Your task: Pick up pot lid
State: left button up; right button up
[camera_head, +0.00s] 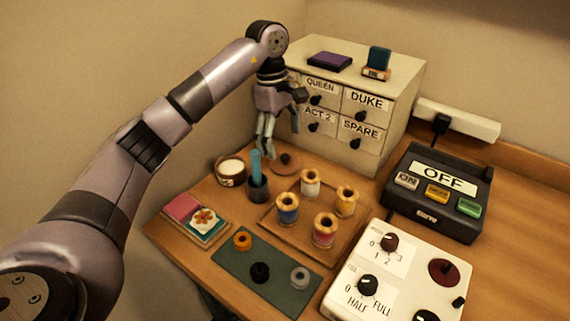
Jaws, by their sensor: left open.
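The pot lid looks to be the small round brown disc with a knob (286,162), lying on the table in front of the drawer cabinet. The small brown pot (231,177) stands uncovered to its left, with something whitish inside. My left gripper (280,144) comes down from above, just over and slightly left of the lid. Its fingers are apart with nothing between them. The fingertips look close to the lid, but I cannot tell the exact gap. My right gripper is out of view.
A dark cup (258,189) with an upright blue stick stands close to the lid. A wooden tray (322,256) holds several thread spools. The white cabinet (362,145) rises behind. A black switch box (430,222) and a white dial panel (352,313) fill the right side.

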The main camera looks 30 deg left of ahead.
aim_at(285, 155)
pick_arm(q)
jog(key=f, duration=0.3)
jog(key=d+f, duration=0.1)
jog(key=f, duration=0.1)
jog(key=shift+w+f+p, duration=0.1)
jog(key=shift+f+p, duration=0.2)
jog(key=shift+p, duration=0.1)
jog(key=shift+a, duration=0.1)
jog(key=c, duration=1.2)
jog(key=shift+r, duration=0.15)
